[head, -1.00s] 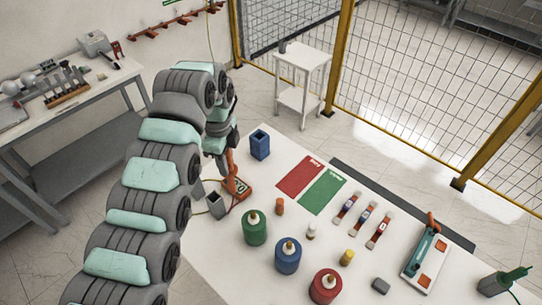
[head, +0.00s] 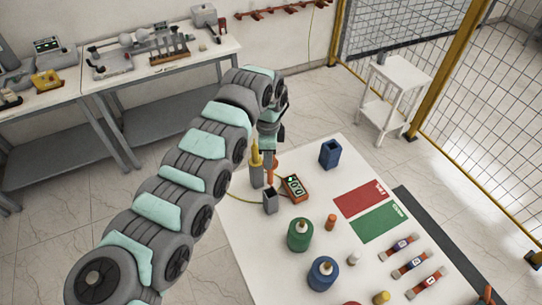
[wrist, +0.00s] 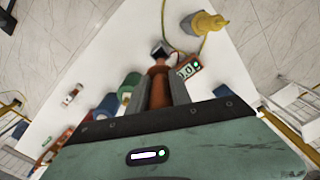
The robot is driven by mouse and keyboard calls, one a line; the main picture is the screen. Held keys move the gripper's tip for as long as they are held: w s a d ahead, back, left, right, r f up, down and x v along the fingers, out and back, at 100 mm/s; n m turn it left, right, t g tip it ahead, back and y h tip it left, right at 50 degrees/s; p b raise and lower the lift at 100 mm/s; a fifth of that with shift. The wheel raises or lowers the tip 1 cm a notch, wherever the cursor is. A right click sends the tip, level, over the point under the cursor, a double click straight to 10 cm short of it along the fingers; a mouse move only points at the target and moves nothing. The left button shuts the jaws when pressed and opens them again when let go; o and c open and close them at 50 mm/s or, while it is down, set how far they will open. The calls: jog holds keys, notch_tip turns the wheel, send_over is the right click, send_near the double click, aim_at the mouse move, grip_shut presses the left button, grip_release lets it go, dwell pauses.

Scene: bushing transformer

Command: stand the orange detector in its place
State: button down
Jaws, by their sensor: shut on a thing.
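The orange detector (head: 271,168) is upright below my gripper (head: 269,151) in the head view, at the table's far left corner. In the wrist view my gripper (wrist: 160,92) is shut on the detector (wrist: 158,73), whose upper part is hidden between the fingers. An open grey square holder (head: 270,202) stands on the table close to the detector and looks empty; it also shows in the wrist view (wrist: 161,49), just beyond the detector. I cannot tell whether the detector's lower end touches the table.
A yellow tool (head: 256,154) stands in another grey holder beside the detector. A red meter (head: 295,188) with a cable lies to the right. A blue holder (head: 330,154) stands behind. Green (head: 300,235) and blue (head: 322,273) bushings stand nearer the front.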

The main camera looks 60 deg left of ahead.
jog(key=shift+f+b, duration=0.15)
jog(key=shift+b, duration=0.15)
jog(key=shift+f+b, duration=0.65)
jog(key=shift+f, duration=0.9)
jog(key=shift+f+b, duration=0.45)
jog(key=shift+f, duration=0.7)
jog(key=shift+f+b, duration=1.15)
jog(key=shift+f, duration=4.45)
jog(key=c, duration=1.1)
grip_release()
jog(key=shift+r, duration=0.1)
